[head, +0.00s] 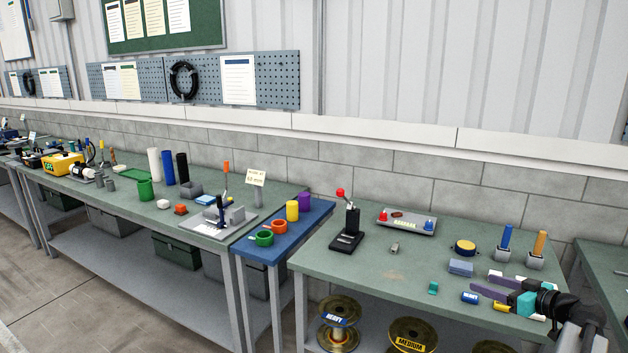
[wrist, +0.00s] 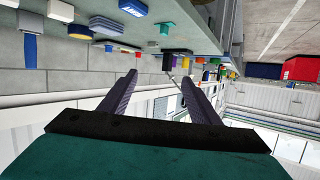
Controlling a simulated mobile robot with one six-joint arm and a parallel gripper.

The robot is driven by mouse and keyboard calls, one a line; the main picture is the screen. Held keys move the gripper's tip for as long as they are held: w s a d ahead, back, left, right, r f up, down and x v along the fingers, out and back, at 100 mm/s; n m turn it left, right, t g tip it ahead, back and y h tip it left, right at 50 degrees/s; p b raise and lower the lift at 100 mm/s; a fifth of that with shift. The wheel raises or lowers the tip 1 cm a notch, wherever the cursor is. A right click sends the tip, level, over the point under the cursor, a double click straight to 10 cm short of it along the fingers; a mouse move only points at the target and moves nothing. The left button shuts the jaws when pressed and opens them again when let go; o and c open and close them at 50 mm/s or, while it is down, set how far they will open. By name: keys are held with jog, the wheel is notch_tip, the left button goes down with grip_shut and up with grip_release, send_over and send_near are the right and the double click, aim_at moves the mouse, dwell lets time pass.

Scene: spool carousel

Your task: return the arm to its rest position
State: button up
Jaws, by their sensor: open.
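My gripper (head: 482,282) is at the lower right of the head view, over the front right part of the green bench (head: 350,272). Its purple fingers point left and stand apart with nothing between them. In the wrist view my gripper (wrist: 158,83) shows two spread fingers with an empty gap. The scene there appears upside down, with the bench at the top and wall between the fingers. Part of my arm runs out of the head view at the lower right. The exact height of the fingers over the bench is hard to tell.
Blue (head: 506,236) and orange (head: 540,243) posts stand behind. A black lever press (head: 347,225) stands left. The bench's front left is mostly clear.

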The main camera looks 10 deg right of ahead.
jog(key=w+a+f+n+g+y+b, duration=0.15)
jog(key=w+a+f, duration=0.35)
jog(key=a+f, duration=0.5)
jog(key=w+a+f+n+g+y+b, duration=0.1)
jog(key=w+a+f+g+y, duration=0.2)
jog(key=a+f, duration=0.8)
jog(key=s+a+f+n+g+y+b, duration=0.1)
jog(key=s+a+f+g, duration=0.15)
jog(key=a+f, duration=0.7)
jog(key=s+a+f+n+g+y+b, duration=0.1)
jog(key=s+a+f+g+b, duration=0.15)
jog(key=a+f, duration=0.75)
jog(key=s+a+f+g+h+b, duration=0.15)
jog(key=s+a+f+g, duration=0.25)
jog(key=s+a+f, duration=0.65)
jog(key=s+a+f+g+h+b, duration=0.1)
jog(key=s+a+f+g+h, duration=0.35)
jog(key=s, duration=0.85)
jog(key=s+d+f+m+g+h, duration=0.1)
jog(key=s+d+f+m+h, duration=0.2)
jog(key=s+d+f+m, duration=0.2)
jog(key=s+d+m, duration=0.1)
jog(key=s+d, duration=0.1)
jog(key=s, duration=0.1)
jog(key=shift+m+g+h, duration=0.3)
jog(key=shift+m+h, duration=0.05)
